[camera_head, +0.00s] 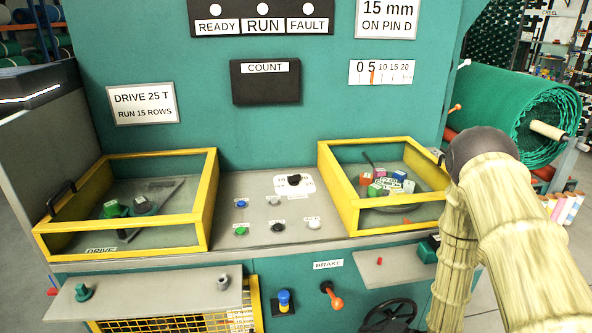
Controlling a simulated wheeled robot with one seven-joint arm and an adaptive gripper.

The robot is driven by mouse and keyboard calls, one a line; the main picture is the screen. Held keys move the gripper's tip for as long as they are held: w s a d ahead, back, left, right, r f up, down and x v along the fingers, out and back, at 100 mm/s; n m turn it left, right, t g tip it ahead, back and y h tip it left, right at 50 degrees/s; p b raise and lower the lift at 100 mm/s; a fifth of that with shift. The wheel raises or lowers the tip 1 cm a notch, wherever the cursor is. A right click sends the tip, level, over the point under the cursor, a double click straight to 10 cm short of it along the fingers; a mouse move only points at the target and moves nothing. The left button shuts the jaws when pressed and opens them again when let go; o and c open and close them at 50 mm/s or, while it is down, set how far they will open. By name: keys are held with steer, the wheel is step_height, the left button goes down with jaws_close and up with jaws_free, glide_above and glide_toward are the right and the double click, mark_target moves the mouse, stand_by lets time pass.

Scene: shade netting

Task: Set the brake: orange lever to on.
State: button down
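The orange lever (331,295) is on the teal front panel, below the white BRAKE label (328,265). Its ball end points down and slightly right from its pivot. No on or off marking is readable beside it, so I cannot tell its setting. My arm comes down at the right side of the view, to the right of the lever and apart from it. My gripper is out of view, beyond the bottom edge.
A blue knob (285,301) sits left of the lever. A black handwheel (388,316) is at its lower right. Two small shelves (150,292) (395,266) jut from the panel. Yellow-framed boxes (207,200) (340,195) stand on the console above.

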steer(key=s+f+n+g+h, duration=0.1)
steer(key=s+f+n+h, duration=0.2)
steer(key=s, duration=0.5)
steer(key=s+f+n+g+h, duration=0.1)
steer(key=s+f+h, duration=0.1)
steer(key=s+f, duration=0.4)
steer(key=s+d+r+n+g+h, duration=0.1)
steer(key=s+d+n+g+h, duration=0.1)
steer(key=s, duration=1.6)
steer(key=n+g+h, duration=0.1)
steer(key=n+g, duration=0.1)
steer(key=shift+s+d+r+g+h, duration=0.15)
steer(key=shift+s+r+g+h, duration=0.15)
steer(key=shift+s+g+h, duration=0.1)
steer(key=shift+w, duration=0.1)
